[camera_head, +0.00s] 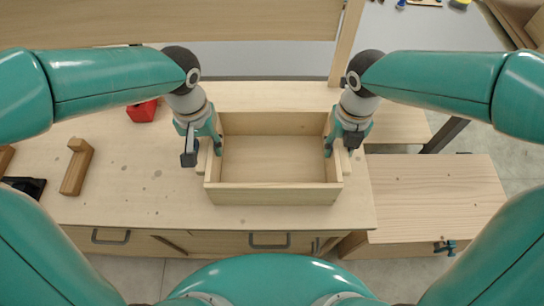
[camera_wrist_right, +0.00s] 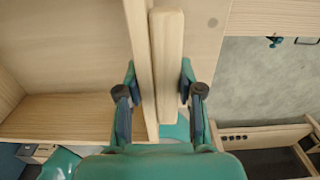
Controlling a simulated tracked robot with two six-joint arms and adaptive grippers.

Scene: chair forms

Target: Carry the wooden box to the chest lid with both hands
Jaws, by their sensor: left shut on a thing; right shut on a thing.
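The wooden box (camera_head: 270,195) is open-topped and empty, with a wooden bar on each side. It sits over the front right of the workbench; I cannot tell if it touches the top. My left gripper (camera_head: 203,152) is shut on its left side. My right gripper (camera_head: 341,147) is shut on its right side. In the right wrist view, the right gripper (camera_wrist_right: 160,98) has its fingers around the side wall of the box (camera_wrist_right: 141,75) and the bar beside it. The chest lid (camera_head: 435,190) appears as a flat wooden panel right of the workbench, lower down.
The workbench (camera_head: 120,180) has drawers in front. A red bin (camera_head: 142,111) and a wooden block (camera_head: 77,167) stand on its left part. A dark slanted leg (camera_head: 444,135) stands behind the chest.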

